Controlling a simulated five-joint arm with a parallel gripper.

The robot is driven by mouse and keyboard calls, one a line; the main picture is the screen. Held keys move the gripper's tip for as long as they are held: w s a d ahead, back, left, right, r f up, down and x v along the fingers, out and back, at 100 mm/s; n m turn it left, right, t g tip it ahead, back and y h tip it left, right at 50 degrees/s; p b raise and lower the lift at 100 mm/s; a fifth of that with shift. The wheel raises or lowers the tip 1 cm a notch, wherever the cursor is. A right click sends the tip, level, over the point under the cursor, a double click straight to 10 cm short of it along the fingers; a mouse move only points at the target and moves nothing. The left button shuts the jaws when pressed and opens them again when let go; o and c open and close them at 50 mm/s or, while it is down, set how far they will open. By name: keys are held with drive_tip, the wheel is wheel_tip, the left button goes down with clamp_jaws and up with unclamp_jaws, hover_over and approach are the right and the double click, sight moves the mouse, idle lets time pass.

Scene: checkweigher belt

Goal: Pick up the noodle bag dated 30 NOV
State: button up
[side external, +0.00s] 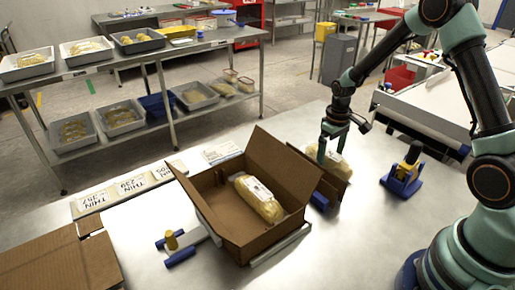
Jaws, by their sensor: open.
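A noodle bag (258,198) with a white label lies in the open cardboard carton (217,207) at the middle of the table. A second noodle bag (338,166) lies right of the carton, beside a brown cardboard panel. The dates on both bags are too small to read, so I cannot tell which is 30 NOV. My gripper (331,152) is open and points down at the second bag, with its fingers at the bag's far end. I cannot tell whether they touch it. The gripper partly hides that bag.
The carton's raised flaps stand close to my gripper. Printed cards (130,185) lie along the left edge. A shelf (130,66) with trays stands behind.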

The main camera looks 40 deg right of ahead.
drive_tip(key=shift+f, duration=0.45)
clamp_jaws()
drive_tip(key=shift+r, duration=0.15)
